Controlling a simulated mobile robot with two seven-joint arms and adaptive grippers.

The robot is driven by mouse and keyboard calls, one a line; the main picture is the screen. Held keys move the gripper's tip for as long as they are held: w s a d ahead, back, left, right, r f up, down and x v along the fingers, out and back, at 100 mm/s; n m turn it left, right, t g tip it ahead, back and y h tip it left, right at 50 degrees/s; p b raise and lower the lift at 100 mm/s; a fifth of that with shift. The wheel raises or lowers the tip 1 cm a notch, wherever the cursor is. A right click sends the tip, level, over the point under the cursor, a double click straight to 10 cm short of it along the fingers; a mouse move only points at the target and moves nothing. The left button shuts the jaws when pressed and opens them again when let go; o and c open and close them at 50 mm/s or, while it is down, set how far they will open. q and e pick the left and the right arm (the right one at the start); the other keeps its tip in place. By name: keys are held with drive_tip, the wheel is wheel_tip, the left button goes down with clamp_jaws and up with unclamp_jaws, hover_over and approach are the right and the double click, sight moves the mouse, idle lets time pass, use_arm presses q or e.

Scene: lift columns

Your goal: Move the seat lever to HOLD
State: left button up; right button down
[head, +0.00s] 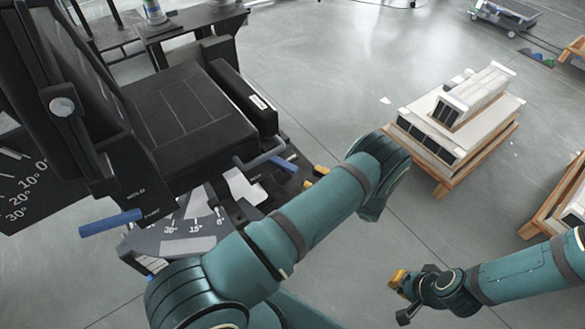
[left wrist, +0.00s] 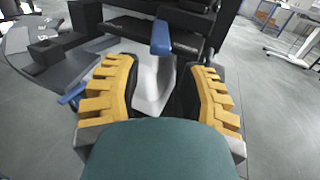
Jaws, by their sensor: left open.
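A blue-handled lever (head: 110,222) sticks out at the left of the black seat (head: 185,115), beside small white labels on a dark panel. A second blue handle (head: 284,165) is at the seat's right front corner. My left gripper (head: 315,177) is just right of this second handle, partly hidden behind my own arm. In the left wrist view its yellow fingers are spread and empty, with a blue handle (left wrist: 160,38) ahead beyond them. Another blue piece (left wrist: 72,95) is left of the fingers. My right gripper (head: 402,296) is open and empty, low over the floor.
An angle scale plate (head: 178,238) lies below the seat. A wooden pallet (head: 450,175) with pale boxes stands right of centre, and another pallet (head: 560,200) is at the right edge. A wheeled cart (head: 505,14) is at the back. Grey floor is clear between.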

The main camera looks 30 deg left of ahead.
sight(292, 167)
use_arm(q)
drive_tip(key=a, duration=0.7)
drive_tip(key=shift+a, duration=0.25)
clamp_jaws()
